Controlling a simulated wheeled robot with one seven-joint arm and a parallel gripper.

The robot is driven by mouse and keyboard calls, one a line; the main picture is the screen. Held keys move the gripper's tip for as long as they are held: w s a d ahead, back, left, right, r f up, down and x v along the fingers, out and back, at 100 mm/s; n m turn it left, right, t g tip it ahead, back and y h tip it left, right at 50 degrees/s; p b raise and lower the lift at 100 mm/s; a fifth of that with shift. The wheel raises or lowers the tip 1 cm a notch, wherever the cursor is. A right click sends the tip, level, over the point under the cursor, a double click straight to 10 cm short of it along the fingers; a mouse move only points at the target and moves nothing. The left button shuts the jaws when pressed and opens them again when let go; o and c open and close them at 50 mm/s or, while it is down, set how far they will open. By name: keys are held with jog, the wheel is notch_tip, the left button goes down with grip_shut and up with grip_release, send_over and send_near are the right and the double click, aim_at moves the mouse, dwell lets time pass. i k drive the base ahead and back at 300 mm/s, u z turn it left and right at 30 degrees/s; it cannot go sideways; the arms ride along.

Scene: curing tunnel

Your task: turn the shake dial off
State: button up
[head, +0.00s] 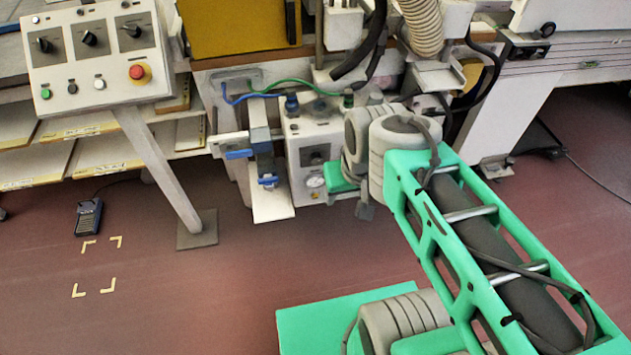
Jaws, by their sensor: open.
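A sloping control panel (97,55) stands at the upper left on a grey post. It carries three black dials in a row: left (44,45), middle (90,38) and right (133,30). Their labels are too small to read, so I cannot tell which is the shake dial. Another dark dial (317,156) sits on a grey box at the centre, above a small round gauge (315,182). My green and grey arm reaches in from the lower right towards this box.
A red emergency stop (138,72) and green, black and white buttons share the panel.

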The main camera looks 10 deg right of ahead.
aim_at(316, 158)
jog(key=z, duration=0.05)
jog(key=k, duration=0.35)
jog(key=u, duration=1.2)
